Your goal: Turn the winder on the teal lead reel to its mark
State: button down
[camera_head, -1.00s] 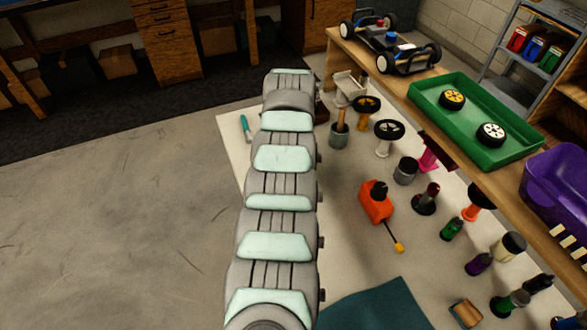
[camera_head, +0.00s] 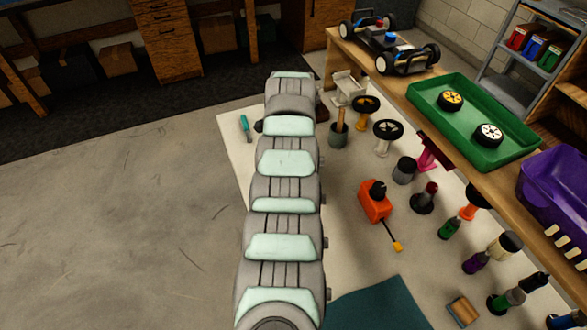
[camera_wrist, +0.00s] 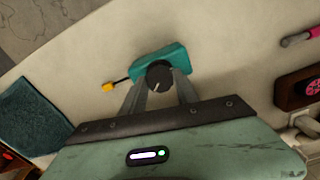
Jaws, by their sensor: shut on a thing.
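The teal lead reel (camera_wrist: 176,55) lies on the pale mat in the wrist view. A dark round winder knob (camera_wrist: 158,76) with a light line on it sits on its near side. A short black lead with a yellow end (camera_wrist: 108,86) comes out of its left side. My gripper (camera_wrist: 160,84) is shut on the winder, with one finger at each side. The reel's mark cannot be made out. In the head view my own arm hides the teal reel and the gripper.
An orange reel (camera_head: 375,205) with a dark knob and yellow lead end stands on the mat. Several wheels on stands, bottles and jars fill the mat's right side. A wooden bench (camera_head: 410,104) holds a green tray (camera_head: 440,118). A teal cloth (camera_wrist: 30,122) lies at left in the wrist view.

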jog(key=shift+f+n, duration=0.1)
jog(key=shift+n, duration=0.4)
jog(key=n, duration=0.3)
jog(key=shift+n, duration=0.3)
jog(key=n, duration=0.3)
jog(key=shift+p, duration=0.35)
jog(key=c, duration=1)
grip_release()
jog(key=shift+r, duration=0.2)
